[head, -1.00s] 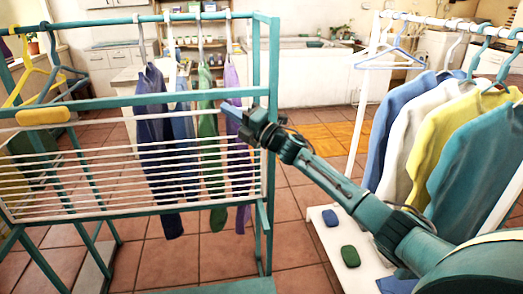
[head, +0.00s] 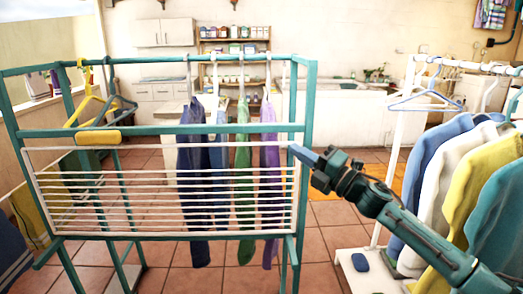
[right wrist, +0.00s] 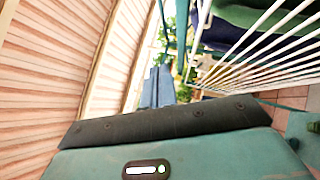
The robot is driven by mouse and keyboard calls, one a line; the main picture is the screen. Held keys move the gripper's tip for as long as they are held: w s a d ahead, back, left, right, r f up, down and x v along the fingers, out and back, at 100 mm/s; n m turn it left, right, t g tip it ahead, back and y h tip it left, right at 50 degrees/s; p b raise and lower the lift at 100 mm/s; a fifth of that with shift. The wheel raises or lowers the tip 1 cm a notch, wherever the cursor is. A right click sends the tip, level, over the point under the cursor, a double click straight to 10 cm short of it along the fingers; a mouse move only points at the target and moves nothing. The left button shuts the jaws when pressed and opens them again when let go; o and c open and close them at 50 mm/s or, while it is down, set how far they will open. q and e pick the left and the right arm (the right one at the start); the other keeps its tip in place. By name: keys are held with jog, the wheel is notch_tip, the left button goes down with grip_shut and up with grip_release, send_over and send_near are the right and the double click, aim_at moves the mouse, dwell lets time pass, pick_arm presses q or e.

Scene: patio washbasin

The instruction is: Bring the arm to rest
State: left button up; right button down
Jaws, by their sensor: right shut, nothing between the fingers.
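My right arm comes in from the lower right in the head view. Its gripper (head: 302,152) is shut and empty, with the blue-grey fingers pointing left at the right post of the teal drying rack (head: 303,80). I cannot tell whether they touch the post. In the right wrist view the shut fingers (right wrist: 158,88) point away from the camera, with white rack bars to their right. My left gripper is not in view.
Dark blue, blue, green and purple garments (head: 270,190) hang in the rack. A yellow block (head: 98,138) sits on its front rail. At right, a white clothes rail (head: 398,150) holds several shirts. Tiled floor (head: 330,225) lies open between them.

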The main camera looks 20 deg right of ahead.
jog(key=s+a+f+m+g+h+p, duration=0.1)
jog(key=s+a+f+m+h, duration=0.15)
jog(key=s+f+m, duration=0.4)
jog(key=s+a+f+m+g+h, duration=0.1)
jog(key=a+f+m, duration=0.25)
jog(key=f, duration=0.55)
jog(key=s+a+f+m+h+p, duration=0.1)
jog(key=s+a+f+m+h, duration=0.2)
jog(key=f, duration=0.5)
jog(key=s+a+f+m+g, duration=0.3)
jog(key=s+a+f+m, duration=0.1)
jog(key=s, duration=0.5)
jog(key=s+a+f+m+g+p, duration=0.1)
jog(key=s+a+f+m+g, duration=0.2)
jog(key=s+f+m, duration=0.4)
jog(key=s+a+f, duration=0.1)
jog(key=s, duration=0.2)
jog(key=shift+s+a+m+h, duration=0.15)
jog(key=shift+m+h, duration=0.15)
jog(key=shift+h, duration=0.05)
